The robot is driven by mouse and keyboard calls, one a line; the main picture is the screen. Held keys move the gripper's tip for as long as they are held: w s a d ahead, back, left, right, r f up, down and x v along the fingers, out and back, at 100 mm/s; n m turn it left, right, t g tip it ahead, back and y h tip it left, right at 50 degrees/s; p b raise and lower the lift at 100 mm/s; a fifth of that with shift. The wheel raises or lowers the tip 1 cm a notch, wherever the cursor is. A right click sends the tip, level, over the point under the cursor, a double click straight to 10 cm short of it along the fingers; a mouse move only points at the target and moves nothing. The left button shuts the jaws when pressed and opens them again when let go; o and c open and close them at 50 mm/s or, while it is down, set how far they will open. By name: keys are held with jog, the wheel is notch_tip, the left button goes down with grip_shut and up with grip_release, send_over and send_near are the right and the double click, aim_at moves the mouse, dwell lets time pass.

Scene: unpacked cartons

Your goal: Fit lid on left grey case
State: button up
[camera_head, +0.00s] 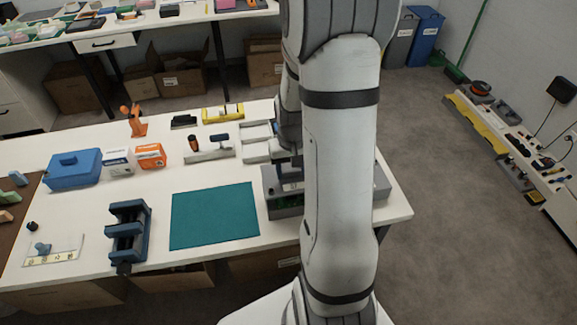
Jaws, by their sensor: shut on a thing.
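A grey case (285,208) stands at the right of the white table, left of my arm and partly hidden by it. A grey case part (382,184) also shows on the right side of my arm; whether it is a second case is hidden. My gripper (288,172) is over the left case, mostly behind my arm. It is shut on what looks like the grey lid (291,187), low over the case top. Whether the lid touches or sits on the rim cannot be told from here.
A teal mat (214,215) lies bare left of the case. A blue-grey vise (128,232), a blue box (74,169), small cartons (151,156), an orange clamp-like item (133,120) and pale trays (257,141) stand on the table. A walkway lies right of the table.

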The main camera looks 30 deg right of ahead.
aim_at(291, 176)
jog(key=shift+f+b, duration=1.1)
jog(key=shift+f, duration=0.7)
jog(key=shift+f, duration=0.1)
jog(key=shift+f+b, duration=1)
jog(key=shift+f, duration=0.05)
jog(key=o, duration=1.1)
notch_tip(291, 176, up, 8)
jog(key=shift+f, duration=0.1)
